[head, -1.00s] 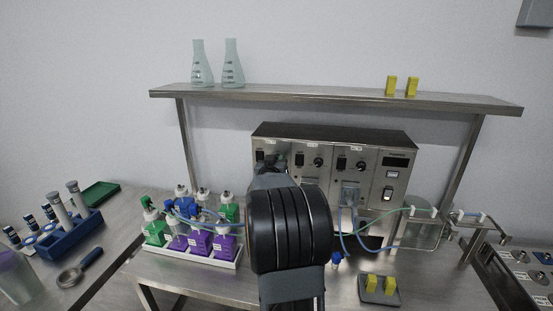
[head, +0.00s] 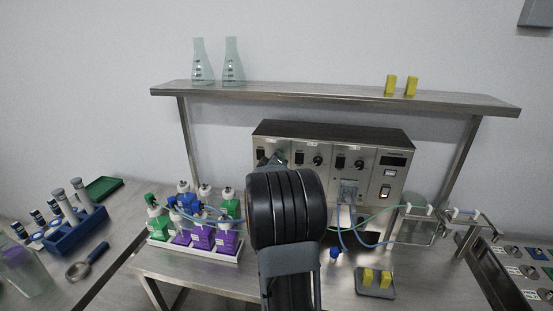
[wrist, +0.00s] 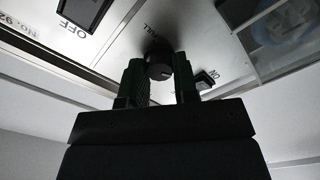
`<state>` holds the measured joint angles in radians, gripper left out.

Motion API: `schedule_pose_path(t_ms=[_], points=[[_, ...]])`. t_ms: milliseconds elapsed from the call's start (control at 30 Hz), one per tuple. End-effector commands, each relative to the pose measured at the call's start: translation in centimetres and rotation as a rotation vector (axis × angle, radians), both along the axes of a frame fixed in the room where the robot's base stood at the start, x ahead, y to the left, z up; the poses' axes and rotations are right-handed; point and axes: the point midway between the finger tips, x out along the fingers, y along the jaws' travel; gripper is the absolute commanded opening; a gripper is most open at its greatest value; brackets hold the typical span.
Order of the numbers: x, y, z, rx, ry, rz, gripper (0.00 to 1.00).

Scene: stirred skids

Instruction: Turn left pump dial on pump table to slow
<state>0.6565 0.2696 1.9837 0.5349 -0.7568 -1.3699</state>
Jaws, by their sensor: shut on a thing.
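The pump unit (head: 330,139) is a steel box with several front panels, standing on the steel pump table (head: 190,270). In the wrist view, the small round black dial (wrist: 158,64) sits between the two dark green fingers of my gripper (wrist: 159,82), which is shut on it. A light mark shows on the dial's face, and the word FULL is printed beside it. In the head view my arm hides the left dial, and the fingertips are mostly hidden at the left panel. Two other dials, the middle one (head: 317,160) and the right one (head: 359,165), are visible.
A rack of green, blue and purple bottles (head: 196,232) stands left of my arm. Blue and green tubing (head: 350,230) and a clear vessel (head: 417,225) are at right. A grey tray with yellow blocks (head: 376,293) lies in front. A shelf (head: 300,92) spans above.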

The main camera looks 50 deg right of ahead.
Motion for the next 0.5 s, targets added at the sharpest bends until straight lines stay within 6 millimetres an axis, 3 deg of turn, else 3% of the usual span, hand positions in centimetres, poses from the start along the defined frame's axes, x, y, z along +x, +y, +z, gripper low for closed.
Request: schedule_pose_path(t_ms=[500], points=[[0.10, 0.04, 0.15, -0.056, 0.083, 0.002, 0.04]])
